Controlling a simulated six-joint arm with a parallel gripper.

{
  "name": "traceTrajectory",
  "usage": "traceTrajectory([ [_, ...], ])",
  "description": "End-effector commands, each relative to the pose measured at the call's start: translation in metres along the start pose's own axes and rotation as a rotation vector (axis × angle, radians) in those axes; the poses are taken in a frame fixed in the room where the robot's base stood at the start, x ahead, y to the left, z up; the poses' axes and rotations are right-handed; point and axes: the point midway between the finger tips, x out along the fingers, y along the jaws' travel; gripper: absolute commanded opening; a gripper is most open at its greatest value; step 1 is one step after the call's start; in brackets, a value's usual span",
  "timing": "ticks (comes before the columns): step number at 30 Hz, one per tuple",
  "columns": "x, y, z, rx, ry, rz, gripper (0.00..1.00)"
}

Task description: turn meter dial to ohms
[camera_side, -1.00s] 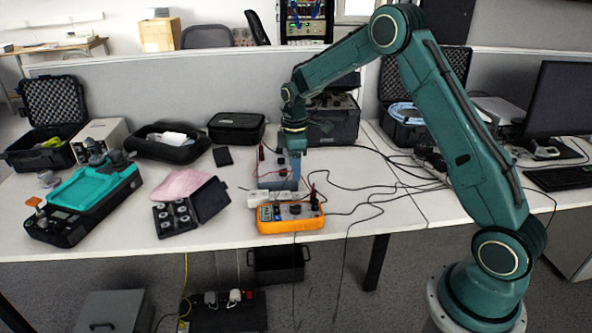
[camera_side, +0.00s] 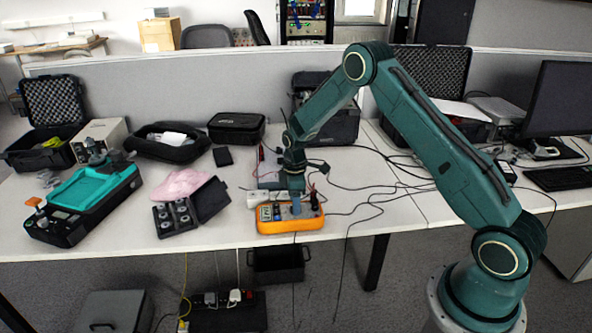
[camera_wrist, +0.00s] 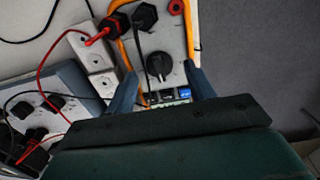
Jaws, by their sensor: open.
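The meter (camera_side: 278,228) has an orange case and lies near the front edge of the white table. In the wrist view its grey face (camera_wrist: 174,42) shows, with a black dial (camera_wrist: 158,66) in the middle. My gripper (camera_wrist: 161,75) is open, one finger on each side of the dial, with a gap around the knob. In the side view my gripper (camera_side: 294,208) points down at the meter's face and hides the dial. Whether the fingers touch the meter is unclear. The dial markings are too small to read.
Red and black plugs with leads (camera_wrist: 110,24) sit at one end of the meter. A grey-blue box with knobs (camera_wrist: 40,98) and white blocks (camera_wrist: 90,55) stand close beside it. A black case of round weights (camera_side: 176,217) lies to the left.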

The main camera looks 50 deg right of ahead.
Motion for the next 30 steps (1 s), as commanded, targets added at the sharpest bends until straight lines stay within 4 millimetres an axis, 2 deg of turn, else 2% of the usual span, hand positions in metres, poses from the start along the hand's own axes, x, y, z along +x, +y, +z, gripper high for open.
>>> traceTrajectory([
  [5, 0.01, 0.0001, -0.0001, 0.0, 0.0, 0.0, 0.54],
  [14, 0.0113, 0.0001, -0.0001, 0.0, 0.001, 0.001, 0.54],
  [17, 0.0113, 0.0001, 0.0, 0.0, 0.0, 0.001, 0.38],
  [21, 0.0112, 0.0, 0.0, 0.0, 0.0, 0.001, 0.11],
  [30, 0.0112, -0.0001, 0.0, 0.019, 0.0, 0.0, 0.09],
])
